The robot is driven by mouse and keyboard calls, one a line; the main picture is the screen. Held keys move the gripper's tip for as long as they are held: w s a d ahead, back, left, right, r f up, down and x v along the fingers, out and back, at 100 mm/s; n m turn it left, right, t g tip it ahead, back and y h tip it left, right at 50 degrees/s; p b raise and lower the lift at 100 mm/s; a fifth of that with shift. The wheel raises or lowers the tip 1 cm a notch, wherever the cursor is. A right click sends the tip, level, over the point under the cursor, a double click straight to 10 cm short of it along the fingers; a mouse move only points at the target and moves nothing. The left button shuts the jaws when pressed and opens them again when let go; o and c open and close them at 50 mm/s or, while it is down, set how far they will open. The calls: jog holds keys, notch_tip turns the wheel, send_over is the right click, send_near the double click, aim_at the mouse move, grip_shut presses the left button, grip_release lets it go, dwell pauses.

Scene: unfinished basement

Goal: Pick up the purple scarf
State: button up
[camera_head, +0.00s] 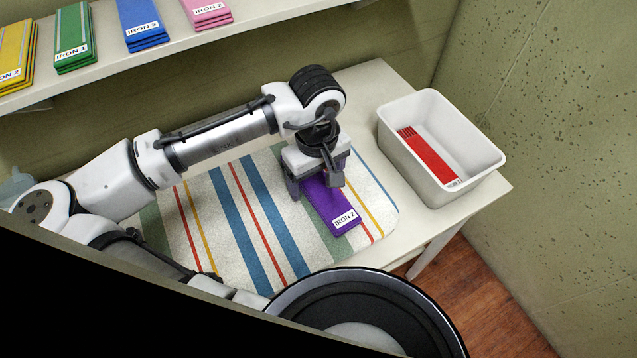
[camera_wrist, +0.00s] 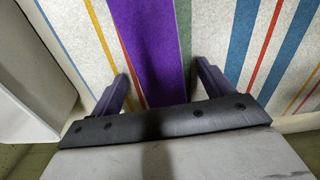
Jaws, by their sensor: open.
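The purple scarf (camera_head: 332,206) lies folded flat on the striped mat (camera_head: 219,232), with a white label reading "IRON 2" at its near end. My gripper (camera_head: 318,186) is over the scarf's far part, pointing down, and hides some of it. In the wrist view the scarf (camera_wrist: 152,45) runs as a purple band between the two fingers of my gripper (camera_wrist: 160,85). The fingers are apart, one on each side of the scarf. I cannot tell how far their tips are above the mat.
A white bin (camera_head: 480,162) holding a red folded scarf (camera_head: 428,155) stands right of the mat on the white table (camera_head: 378,84). A shelf (camera_head: 180,52) at the back holds yellow, green, blue and pink folded scarves. A dark round object (camera_head: 365,310) is in front.

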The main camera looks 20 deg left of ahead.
jog(key=c, duration=1.1)
